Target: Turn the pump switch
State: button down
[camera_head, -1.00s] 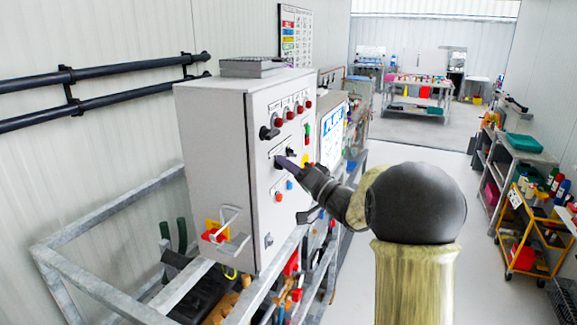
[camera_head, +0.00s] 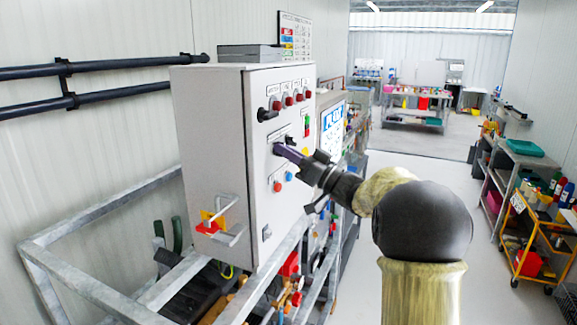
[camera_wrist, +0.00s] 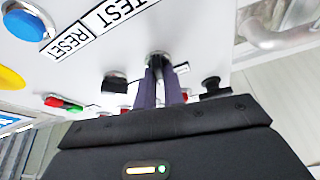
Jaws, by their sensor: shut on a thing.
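The grey control cabinet (camera_head: 222,160) stands on a metal frame at centre left in the head view. Its front panel carries black rotary switches, red knobs and coloured buttons. My gripper (camera_head: 281,148) reaches the panel from the right, its purple fingers shut on a dark pump switch. In the wrist view my gripper's fingers (camera_wrist: 163,85) close around the dark switch (camera_wrist: 156,58), and they hide most of it. Another black switch (camera_head: 267,114) sits above and to the left, free of the gripper.
A blue button (camera_wrist: 24,22) and the RESET and TEST labels (camera_wrist: 95,28) lie near the fingers. The metal frame (camera_head: 110,290) surrounds the cabinet's base. An orange cart (camera_head: 530,240) stands at the right. The floor between is clear.

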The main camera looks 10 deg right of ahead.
jog(key=n+g+y+b, duration=0.1)
jog(key=n+g+b, duration=0.1)
jog(key=n, duration=0.3)
jog(key=n+g+y+b, duration=0.1)
jog(key=n+g+b, duration=0.1)
jog(key=n, duration=0.4)
jog(key=n+g+y+b, duration=0.1)
jog(key=n+g+b, duration=0.1)
jog(key=n, duration=0.3)
jog(key=shift+w+g, duration=0.15)
jog(key=shift+g, duration=0.55)
jog(key=shift+n, duration=0.3)
jog(key=c, duration=1.5)
grip_release()
jog(key=shift+d, duration=0.1)
jog(key=b+v, duration=0.1)
jog(key=v, duration=1.6)
jog(key=shift+d+b, duration=0.15)
jog(key=shift+b, duration=0.2)
